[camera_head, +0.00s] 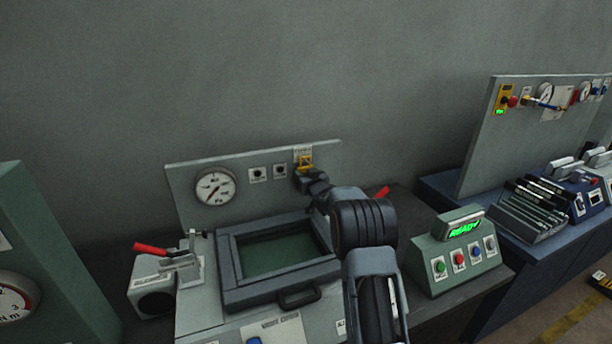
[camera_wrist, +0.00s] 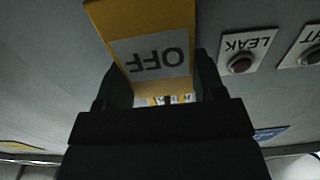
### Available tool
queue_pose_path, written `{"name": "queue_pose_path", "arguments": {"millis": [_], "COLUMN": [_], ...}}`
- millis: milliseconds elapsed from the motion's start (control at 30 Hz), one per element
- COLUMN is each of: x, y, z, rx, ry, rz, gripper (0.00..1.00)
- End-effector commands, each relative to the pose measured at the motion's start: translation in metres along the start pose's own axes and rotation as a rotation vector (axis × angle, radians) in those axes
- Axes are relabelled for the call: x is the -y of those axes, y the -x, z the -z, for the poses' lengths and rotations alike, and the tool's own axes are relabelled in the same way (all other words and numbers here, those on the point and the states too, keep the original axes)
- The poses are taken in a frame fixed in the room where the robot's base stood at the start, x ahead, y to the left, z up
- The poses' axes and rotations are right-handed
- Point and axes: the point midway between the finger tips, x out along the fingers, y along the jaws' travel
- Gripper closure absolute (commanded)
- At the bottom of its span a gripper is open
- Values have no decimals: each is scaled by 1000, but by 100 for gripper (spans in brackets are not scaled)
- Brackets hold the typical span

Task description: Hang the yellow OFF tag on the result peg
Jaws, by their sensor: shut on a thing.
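The yellow tag (camera_wrist: 150,45) with a white OFF label shows upside down in the wrist view, between the two dark fingers of my gripper (camera_wrist: 160,78). My gripper is shut on it. In the head view the yellow tag (camera_head: 305,161) is at the upper right of the grey back panel, in front of a small white label, with my gripper (camera_head: 304,171) just below it. The result peg cannot be made out; the tag and gripper cover that spot. I cannot tell whether the tag is on a peg.
A pressure gauge (camera_head: 215,186) and two labelled dark knobs (camera_head: 258,174) sit on the panel to the left; the LEAK one (camera_wrist: 240,63) is close beside the fingers. Below are a framed tray (camera_head: 283,298), a red-handled clamp (camera_head: 151,249) and a green READY box (camera_head: 465,258).

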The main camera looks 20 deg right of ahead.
Motion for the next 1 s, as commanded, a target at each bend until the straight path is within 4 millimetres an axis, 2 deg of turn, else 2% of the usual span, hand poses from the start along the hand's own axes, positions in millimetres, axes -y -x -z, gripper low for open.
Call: {"name": "queue_pose_path", "arguments": {"millis": [333, 367, 633, 1000], "x": [0, 0, 0, 0], "y": [0, 0, 0, 7], "z": [0, 0, 0, -1], "rx": [0, 0, 0, 1], "ry": [0, 0, 0, 0], "rz": [0, 0, 0, -1], "gripper": [60, 34, 8, 7]}}
